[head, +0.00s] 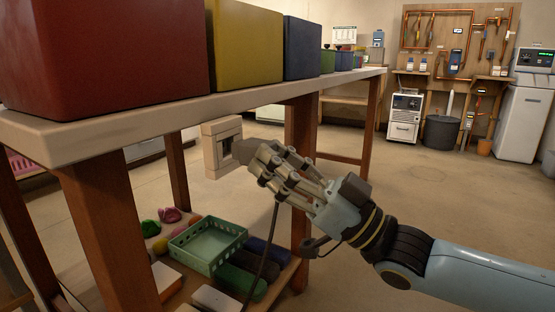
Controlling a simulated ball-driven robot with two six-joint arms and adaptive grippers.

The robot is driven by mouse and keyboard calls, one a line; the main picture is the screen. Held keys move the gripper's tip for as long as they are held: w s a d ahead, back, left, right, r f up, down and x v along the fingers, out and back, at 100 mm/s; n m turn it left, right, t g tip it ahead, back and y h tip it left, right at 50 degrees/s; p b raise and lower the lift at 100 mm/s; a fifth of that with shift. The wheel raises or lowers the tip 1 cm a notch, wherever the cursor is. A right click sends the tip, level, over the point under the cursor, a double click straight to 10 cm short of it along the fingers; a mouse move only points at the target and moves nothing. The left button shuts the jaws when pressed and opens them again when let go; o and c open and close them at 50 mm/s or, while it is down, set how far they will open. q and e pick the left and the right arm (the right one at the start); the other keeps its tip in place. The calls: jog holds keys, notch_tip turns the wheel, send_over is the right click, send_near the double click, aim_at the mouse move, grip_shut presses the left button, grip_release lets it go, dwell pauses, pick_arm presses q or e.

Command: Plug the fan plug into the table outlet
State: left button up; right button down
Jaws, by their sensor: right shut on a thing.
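The table outlet (216,148) is a beige box fixed at the edge of the wooden table (180,109), with a dark socket opening facing right. My right gripper (262,160) comes from the right and is shut on the grey fan plug (243,151). The plug is right at the outlet's face. I cannot tell how far it is inserted, since the fingers and the plug itself cover the contact. A dark cord (273,230) hangs down from the gripper. My left gripper is not in view.
Red (105,58), yellow (245,42) and blue (302,48) bins stand on the tabletop. A table leg (301,130) is just behind the gripper. A green basket (207,247) sits on the lower shelf. The floor to the right is open.

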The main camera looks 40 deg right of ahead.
dwell(0.8)
jog(key=shift+w+a+b, duration=0.25)
jog(key=shift+w+b, duration=0.2)
jog(key=shift+w, duration=0.2)
jog(key=shift+w+a+b, duration=0.25)
jog(key=shift+w+b, duration=0.15)
jog(key=shift+w, duration=0.2)
jog(key=c, duration=0.8)
grip_release()
jog(key=shift+c, duration=0.2)
jog(key=v, duration=1.2)
